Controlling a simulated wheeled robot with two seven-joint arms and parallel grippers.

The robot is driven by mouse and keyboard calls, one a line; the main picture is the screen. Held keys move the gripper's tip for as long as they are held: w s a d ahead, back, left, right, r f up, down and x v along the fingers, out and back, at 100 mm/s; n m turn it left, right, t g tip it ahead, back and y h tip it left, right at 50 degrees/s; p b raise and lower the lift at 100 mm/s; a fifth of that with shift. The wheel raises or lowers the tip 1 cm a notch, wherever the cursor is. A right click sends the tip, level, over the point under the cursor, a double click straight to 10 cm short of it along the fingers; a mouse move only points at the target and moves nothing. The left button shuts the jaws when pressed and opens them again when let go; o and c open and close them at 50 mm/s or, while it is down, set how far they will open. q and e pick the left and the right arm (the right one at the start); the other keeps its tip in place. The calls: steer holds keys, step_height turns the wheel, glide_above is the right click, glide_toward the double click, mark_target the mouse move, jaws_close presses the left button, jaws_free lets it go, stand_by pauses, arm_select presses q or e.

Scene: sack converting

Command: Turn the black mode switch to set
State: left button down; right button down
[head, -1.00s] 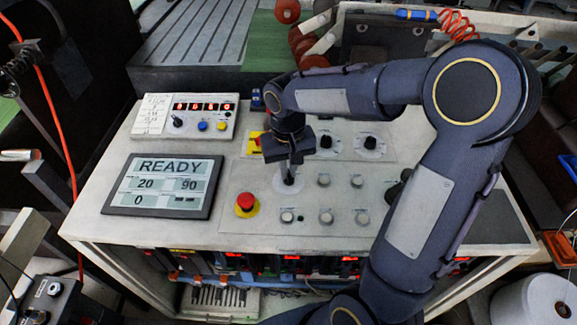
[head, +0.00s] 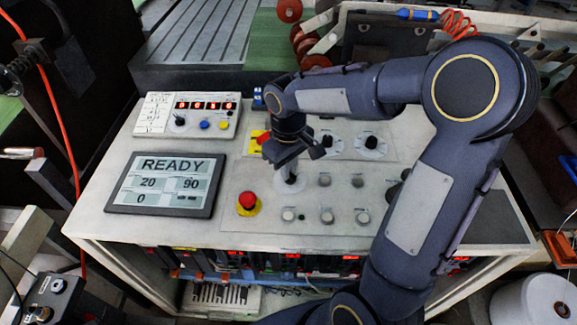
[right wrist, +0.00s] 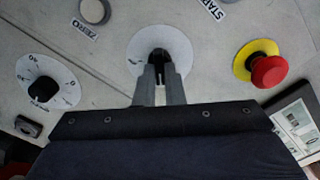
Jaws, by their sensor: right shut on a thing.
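The black mode switch (right wrist: 158,56) sits on a round white dial plate (right wrist: 176,45) on the panel, with most of its knob hidden by my fingers. In the head view the dial plate (head: 289,185) shows below my right gripper (head: 291,174). In the right wrist view my right gripper (right wrist: 160,82) points at the dial with its two fingers close together, shut on the black knob. The dial's lettering is too small or covered to read. My left gripper is not in view.
A red emergency button (head: 248,201) on a yellow ring stands left of the dial. Grey buttons (head: 326,215) lie to its right and front. Another black knob on a white dial (right wrist: 38,90) shows in the wrist view. The display (head: 165,184) reads READY.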

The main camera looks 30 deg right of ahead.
steer(key=c, duration=1.5)
jaws_free()
steer(key=shift+r, duration=0.1)
step_height(320, 180, up, 8)
steer(key=shift+f, duration=0.15)
steer(key=s+a+m+t+y, duration=0.1)
steer(key=s+t, duration=0.1)
steer(key=s, duration=0.3)
steer(key=s+a+f+m+t+y, duration=0.1)
steer(key=s+m, duration=0.1)
steer(key=s, duration=0.4)
steer(key=s+a+f+m+t+y, duration=0.1)
steer(key=s+t, duration=0.1)
steer(key=s, duration=0.4)
steer(key=shift+s+a+f+t+y, duration=0.1)
steer(key=shift+s+a+t+y, duration=0.2)
steer(key=shift+a+y, duration=0.1)
